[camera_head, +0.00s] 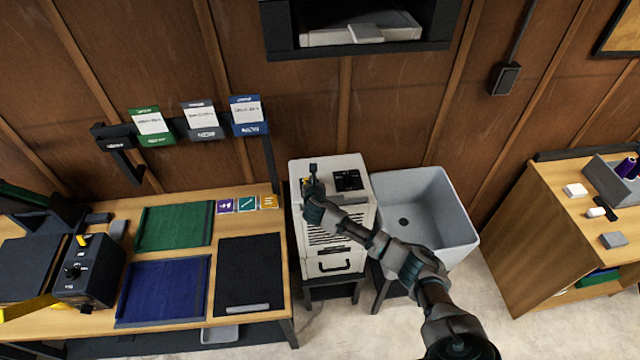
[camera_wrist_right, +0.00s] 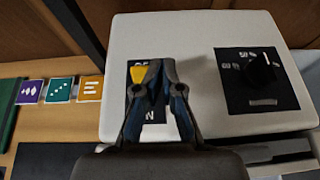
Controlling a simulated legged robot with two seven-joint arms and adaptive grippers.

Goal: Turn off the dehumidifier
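The dehumidifier (camera_head: 330,235) is a white box on a dark stand, between the workbench and a grey sink. In the right wrist view its top (camera_wrist_right: 205,40) bears a black switch panel with a yellow switch (camera_wrist_right: 138,74) and, to the right, a black dial (camera_wrist_right: 262,68). The yellow switch lies near the panel's far lettering; a letter N shows at the near end. My right gripper (camera_head: 313,172) is over the switch panel, its fingertips (camera_wrist_right: 161,68) drawn together just right of the yellow switch. Contact cannot be told; the fingers hide part of the panel. My left gripper is not in view.
The workbench (camera_head: 190,328) at left holds green, blue and black mats and a dark control box (camera_head: 90,270). The grey sink (camera_head: 440,225) stands right of the dehumidifier. A wooden cabinet (camera_head: 550,220) is at far right. A dark shelf (camera_head: 365,48) hangs above.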

